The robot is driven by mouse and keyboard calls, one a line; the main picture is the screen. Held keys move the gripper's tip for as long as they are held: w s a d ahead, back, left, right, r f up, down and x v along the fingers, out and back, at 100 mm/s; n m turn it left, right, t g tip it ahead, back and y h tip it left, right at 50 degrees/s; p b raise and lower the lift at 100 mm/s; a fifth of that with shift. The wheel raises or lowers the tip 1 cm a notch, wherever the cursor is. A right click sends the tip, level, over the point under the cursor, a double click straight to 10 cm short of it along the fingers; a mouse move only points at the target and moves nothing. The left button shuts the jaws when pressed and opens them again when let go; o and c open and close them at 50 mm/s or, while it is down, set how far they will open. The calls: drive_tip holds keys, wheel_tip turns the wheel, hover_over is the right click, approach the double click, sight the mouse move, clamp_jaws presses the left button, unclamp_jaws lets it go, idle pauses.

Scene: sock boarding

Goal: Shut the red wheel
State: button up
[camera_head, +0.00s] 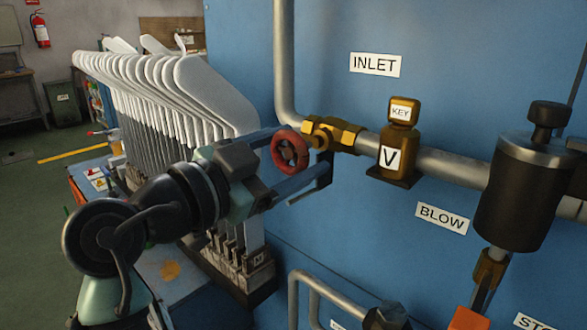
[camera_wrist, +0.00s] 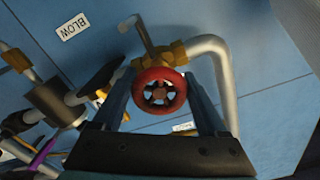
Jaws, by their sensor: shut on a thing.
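The red wheel (camera_head: 290,149) is a small spoked handwheel on a brass valve (camera_head: 330,133) in the pipe below the INLET label. My gripper (camera_head: 297,160) reaches it from the left, with one finger above and one below the wheel in the head view. In the wrist view the red wheel (camera_wrist: 159,91) sits between the two blue-grey fingers of my gripper (camera_wrist: 162,92), facing the camera. The gripper is shut on the wheel's rim. The fingers hide parts of the wheel's sides and the valve stem behind it.
A brass KEY block marked V (camera_head: 397,155) and a dark cylinder (camera_head: 522,190) stand right along the pipe. A row of white sock boards (camera_head: 170,85) stands close behind my arm at left. A blue panel (camera_head: 330,230) backs the valve.

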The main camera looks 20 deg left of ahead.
drive_tip(key=shift+f+m+b, duration=0.1)
drive_tip(key=shift+m+b, duration=0.45)
drive_tip(key=shift+m, duration=0.65)
drive_tip(key=o, duration=1.3)
drive_tip(key=p+v, duration=0.2)
drive_tip(key=v, duration=1.1)
